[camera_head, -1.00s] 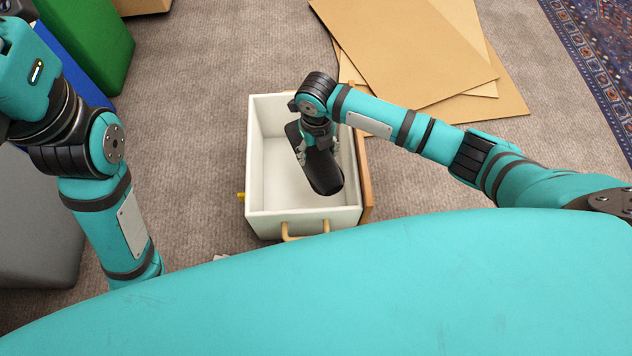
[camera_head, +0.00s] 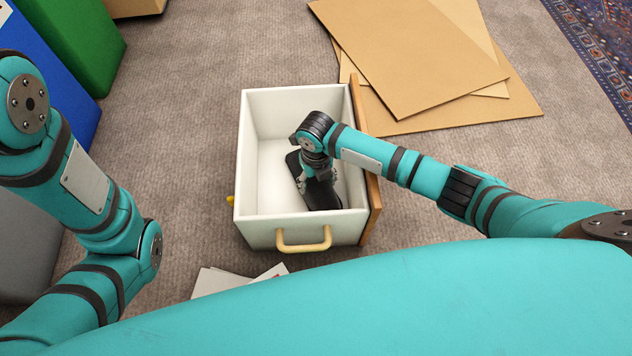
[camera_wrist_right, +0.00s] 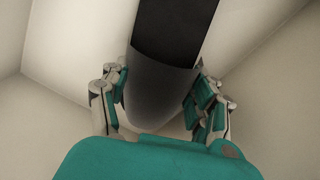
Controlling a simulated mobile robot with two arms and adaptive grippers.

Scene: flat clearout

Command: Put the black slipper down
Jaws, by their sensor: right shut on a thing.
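The black slipper (camera_head: 321,196) is inside a white box (camera_head: 287,231) with a yellow handle, low down in it. It also shows in the right wrist view (camera_wrist_right: 160,80), between the fingers. My right gripper (camera_head: 316,179) reaches into the box and is shut on the slipper, with a finger on each side of it in the wrist view (camera_wrist_right: 163,95). I cannot tell whether the slipper touches the box floor. My left arm is at the left of the head view, but its gripper is out of the picture.
A wooden board (camera_head: 366,165) stands along the box's right side. Flat cardboard sheets (camera_head: 410,55) lie behind it to the right. Papers (camera_head: 222,282) lie in front of the box. Green (camera_head: 75,35) and blue (camera_head: 45,75) objects stand at the left.

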